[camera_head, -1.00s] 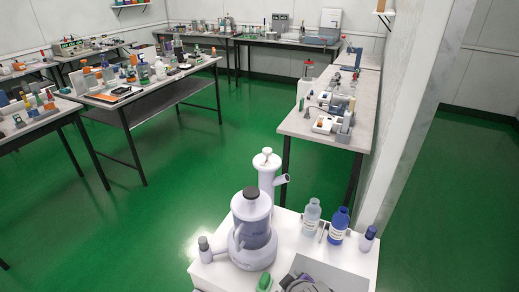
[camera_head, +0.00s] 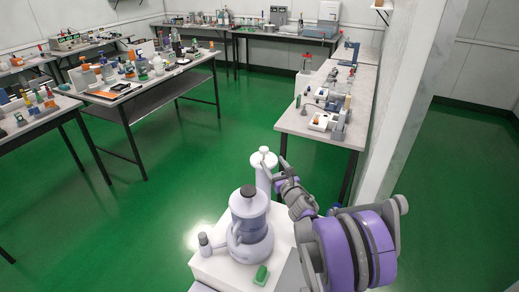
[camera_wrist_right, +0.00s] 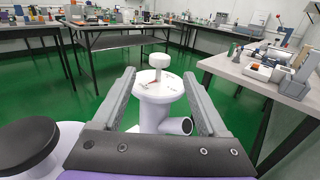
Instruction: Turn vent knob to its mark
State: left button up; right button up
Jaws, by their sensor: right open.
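The vent knob (camera_head: 264,152) is a white cap on top of a pale upright cylinder (camera_head: 265,178) with a side spout. In the right wrist view the knob (camera_wrist_right: 159,61) stands on a short stem above a round white top face (camera_wrist_right: 150,89) with small dark and reddish marks, too small to read. My right gripper (camera_head: 280,172) is close beside the cylinder in the head view. In the wrist view its two fingers are wide apart, with the knob between and beyond their tips, apparently untouched. My left gripper is not in view.
A lidded vessel (camera_head: 248,225) stands beside the cylinder on a white bench top (camera_head: 215,268), with a small grey-capped item (camera_head: 205,245) and a green block (camera_head: 261,274). A long table (camera_head: 310,124) with devices stands beyond. My right arm hides the bench's right side.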

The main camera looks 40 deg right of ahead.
aim_at(266, 152)
jog(key=x, duration=0.9)
jog(key=shift+w+d, duration=0.2)
jog(key=shift+w, duration=0.1)
grip_shut()
